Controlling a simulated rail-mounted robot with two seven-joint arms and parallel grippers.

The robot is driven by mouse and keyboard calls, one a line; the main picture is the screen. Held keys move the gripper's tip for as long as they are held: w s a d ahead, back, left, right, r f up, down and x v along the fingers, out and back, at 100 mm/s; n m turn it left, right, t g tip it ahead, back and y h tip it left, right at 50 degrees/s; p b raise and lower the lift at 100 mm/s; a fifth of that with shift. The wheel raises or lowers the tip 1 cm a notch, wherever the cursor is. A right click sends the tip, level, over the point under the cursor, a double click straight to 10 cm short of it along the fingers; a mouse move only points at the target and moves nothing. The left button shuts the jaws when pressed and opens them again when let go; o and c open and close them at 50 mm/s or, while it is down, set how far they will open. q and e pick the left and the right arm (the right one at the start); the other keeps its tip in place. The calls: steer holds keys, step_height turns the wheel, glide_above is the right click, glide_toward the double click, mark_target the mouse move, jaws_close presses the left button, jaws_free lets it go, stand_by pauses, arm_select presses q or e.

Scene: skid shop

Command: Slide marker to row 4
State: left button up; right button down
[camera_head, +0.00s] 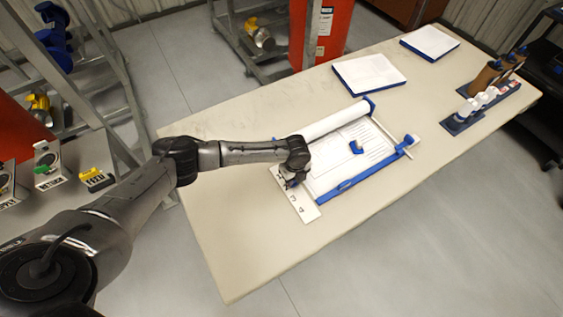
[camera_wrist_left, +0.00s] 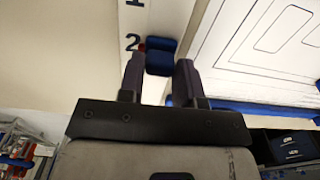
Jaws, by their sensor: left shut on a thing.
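The white row strip (camera_head: 303,207) lies on the table at the left side of a blue-framed board. Numerals 3 and 4 show at its near end in the head view. In the left wrist view the strip (camera_wrist_left: 131,20) shows numerals 1 and 2. The blue marker (camera_wrist_left: 160,62), with a small red part at its left, sits beside the numeral 2. My left gripper (camera_wrist_left: 157,68) is shut on the marker, one finger on each side. In the head view my left gripper (camera_head: 290,183) reaches down over the strip and hides the marker. My right gripper is not in view.
The blue-framed board (camera_head: 333,187) holds a printed sheet and a white roll, with a small blue piece (camera_head: 356,147) on top. Two paper stacks (camera_head: 368,73) (camera_head: 430,42) and a blue bottle rack (camera_head: 459,122) stand farther back. The table's near left area is clear.

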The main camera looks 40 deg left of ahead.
arm_select(q)
steer(key=shift+d, duration=0.15)
steer(key=shift+s+d+r+p, duration=0.1)
steer(key=shift+s+d+p, duration=0.1)
steer(key=shift+d+p, duration=0.25)
steer(key=shift+s+d+p, duration=0.15)
steer(key=shift+d+p, duration=0.2)
steer(key=shift+d, duration=0.15)
steer(key=shift+s+d+p, duration=0.3)
steer(key=shift+d+p, duration=0.1)
steer(key=shift+d, duration=0.4)
